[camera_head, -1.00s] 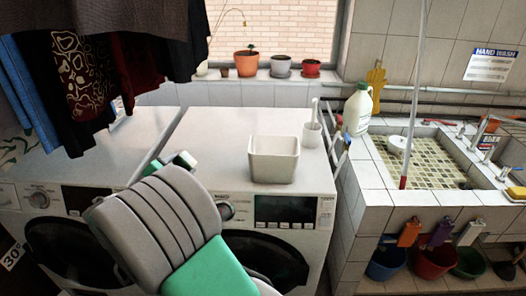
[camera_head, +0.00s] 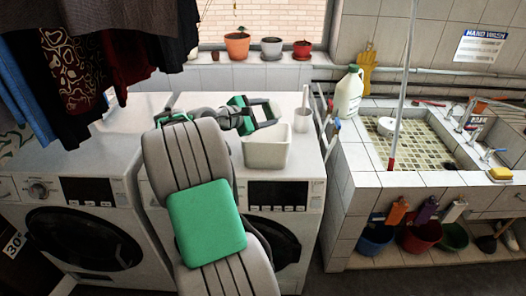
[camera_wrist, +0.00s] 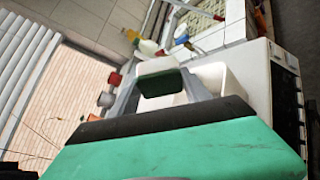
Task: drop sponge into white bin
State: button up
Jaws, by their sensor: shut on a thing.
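The white bin (camera_head: 266,150) is an open square tub standing on top of the right washing machine. My gripper (camera_head: 270,112) is above the bin's back part in the head view. In the wrist view my gripper (camera_wrist: 163,86) is shut on a sponge (camera_wrist: 160,80), which has a pale side and a dark green side. The sponge is held between the fingertips, and the white bin (camera_wrist: 236,86) shows behind it, partly hidden by a finger. In the head view the sponge is too small and covered to make out clearly.
A white cup-like holder (camera_head: 303,121) stands just behind and right of the bin. A white jug (camera_head: 348,93) stands at the tiled sink's corner. A yellow sponge-like block (camera_head: 500,174) lies on the sink's front edge. Potted plants (camera_head: 237,46) line the window sill.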

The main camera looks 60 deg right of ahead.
notch_tip(320, 180, down, 3)
jog(key=shift+r+b, duration=0.1)
jog(key=shift+b, duration=0.85)
jog(key=o, duration=1.3)
jog(key=b+v, duration=0.1)
jog(key=v, duration=0.7)
